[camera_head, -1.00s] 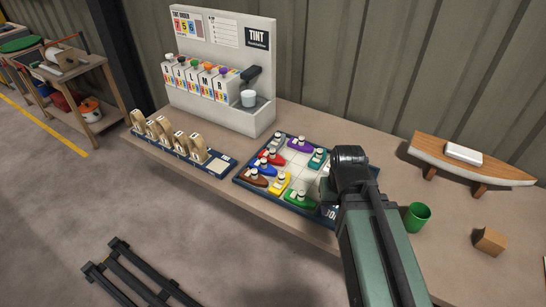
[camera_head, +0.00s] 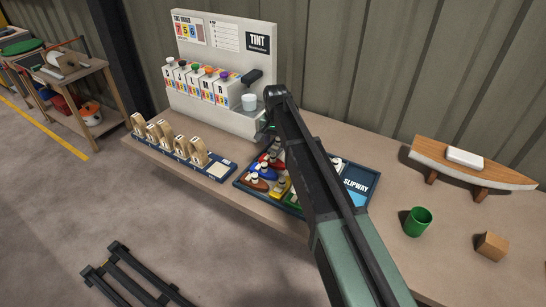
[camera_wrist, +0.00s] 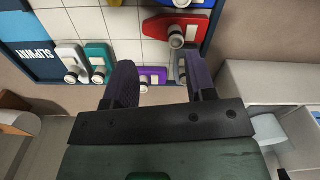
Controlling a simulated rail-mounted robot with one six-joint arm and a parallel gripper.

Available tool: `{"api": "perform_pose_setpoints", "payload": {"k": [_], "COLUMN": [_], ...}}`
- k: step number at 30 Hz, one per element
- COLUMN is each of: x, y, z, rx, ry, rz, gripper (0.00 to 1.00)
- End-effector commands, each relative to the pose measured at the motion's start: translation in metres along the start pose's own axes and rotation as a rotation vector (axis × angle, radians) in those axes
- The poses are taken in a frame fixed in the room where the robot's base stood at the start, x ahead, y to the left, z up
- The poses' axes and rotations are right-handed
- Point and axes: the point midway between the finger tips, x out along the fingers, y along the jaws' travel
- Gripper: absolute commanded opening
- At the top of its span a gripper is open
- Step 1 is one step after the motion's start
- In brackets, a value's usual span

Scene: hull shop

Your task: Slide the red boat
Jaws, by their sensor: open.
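The red boat (camera_wrist: 175,28) lies on the gridded slipway board (camera_wrist: 125,20) in the wrist view, beyond my fingertips. In the head view, only part of the red boat (camera_head: 267,159) shows beside my arm. My gripper (camera_wrist: 158,62) is open and empty, with its two fingers apart. The purple boat (camera_wrist: 153,77) shows between the fingers, and the grey boat (camera_wrist: 180,68) is partly hidden by the right finger. I cannot tell the height of the fingers above the board. In the head view my arm covers much of the board.
White (camera_wrist: 70,60) and teal (camera_wrist: 98,62) boats sit near the SLIPWAY label. The tint dispenser (camera_head: 225,120) stands behind the board. A row of wooden pieces (camera_head: 180,142) is at left. A green cup (camera_head: 417,221), wooden block (camera_head: 491,246) and model hull (camera_head: 470,165) are at right.

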Motion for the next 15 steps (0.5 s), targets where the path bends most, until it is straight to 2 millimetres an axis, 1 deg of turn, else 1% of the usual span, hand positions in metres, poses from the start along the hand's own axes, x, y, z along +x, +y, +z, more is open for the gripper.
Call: {"api": "perform_pose_setpoints", "payload": {"k": [1, 2, 3, 6, 11, 14, 15], "x": [0.0, 0.0, 0.0, 0.0, 0.003, 0.013, 0.019], "y": [-0.023, -0.025, -0.025, -0.022, -0.021, -0.021, -0.021], "z": [-0.032, -0.038, -0.039, -0.034, -0.033, -0.033, -0.033], "rx": [0.103, 0.168, 0.239, 0.346, 0.368, 0.368, 0.367], "ry": [0.0, 0.0, -0.001, 0.0, 0.0, 0.0, 0.0], "rz": [0.001, 0.001, 0.001, 0.0, 0.0, 0.0, 0.0], "gripper": [0.51, 0.51, 0.51, 0.51, 0.51, 0.51, 0.51]}}
